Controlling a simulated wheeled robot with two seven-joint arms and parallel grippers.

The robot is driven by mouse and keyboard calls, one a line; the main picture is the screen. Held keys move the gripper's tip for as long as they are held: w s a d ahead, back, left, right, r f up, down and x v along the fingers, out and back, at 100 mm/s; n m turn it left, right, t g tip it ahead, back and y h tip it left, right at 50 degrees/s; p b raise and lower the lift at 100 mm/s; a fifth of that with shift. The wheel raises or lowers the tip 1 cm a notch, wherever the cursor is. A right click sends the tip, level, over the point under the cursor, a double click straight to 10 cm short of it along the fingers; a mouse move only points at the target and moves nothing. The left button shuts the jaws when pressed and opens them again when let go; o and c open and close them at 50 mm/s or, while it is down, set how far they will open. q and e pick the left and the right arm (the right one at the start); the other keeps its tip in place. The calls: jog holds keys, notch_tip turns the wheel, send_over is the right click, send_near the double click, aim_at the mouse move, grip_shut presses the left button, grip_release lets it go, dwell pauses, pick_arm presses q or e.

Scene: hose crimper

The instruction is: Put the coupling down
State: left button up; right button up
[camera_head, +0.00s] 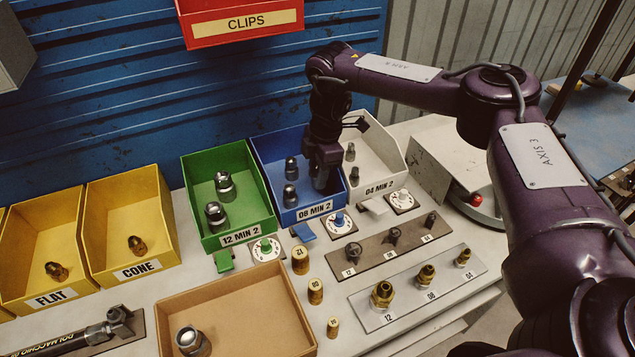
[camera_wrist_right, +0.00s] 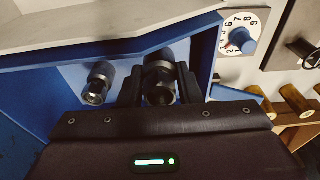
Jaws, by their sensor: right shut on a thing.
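My right gripper (camera_head: 322,178) reaches down into the blue bin labelled 08 MIN 2 (camera_head: 314,211), near its right side. In the wrist view its two dark fingers (camera_wrist_right: 160,88) are shut around a metal coupling (camera_wrist_right: 160,95); in the head view the fingers hide it. I cannot tell whether the coupling touches the bin floor. Two other metal couplings stand in the left part of the blue bin, one behind (camera_head: 291,167) and one in front (camera_head: 290,195). One loose coupling (camera_wrist_right: 97,83) shows left of the fingers in the wrist view. My left gripper is not in view.
A green bin (camera_head: 242,236) with couplings stands left of the blue bin, a white bin (camera_head: 378,187) right. A dial (camera_head: 340,221) sits in front. Yellow bins (camera_head: 137,267), a brown tray (camera_head: 237,289) holding a coupling, and plates with fittings (camera_head: 419,289) surround these.

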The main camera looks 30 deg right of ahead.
notch_tip(320, 180, down, 3)
jog(key=shift+f+p, duration=0.15)
jog(key=shift+p, duration=0.2)
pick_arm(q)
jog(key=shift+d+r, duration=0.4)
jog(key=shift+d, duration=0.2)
pick_arm(e)
jog(key=shift+f, duration=0.15)
jog(key=o, duration=1)
jog(key=shift+f, duration=0.15)
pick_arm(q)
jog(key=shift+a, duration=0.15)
pick_arm(e)
jog(key=shift+o, duration=0.2)
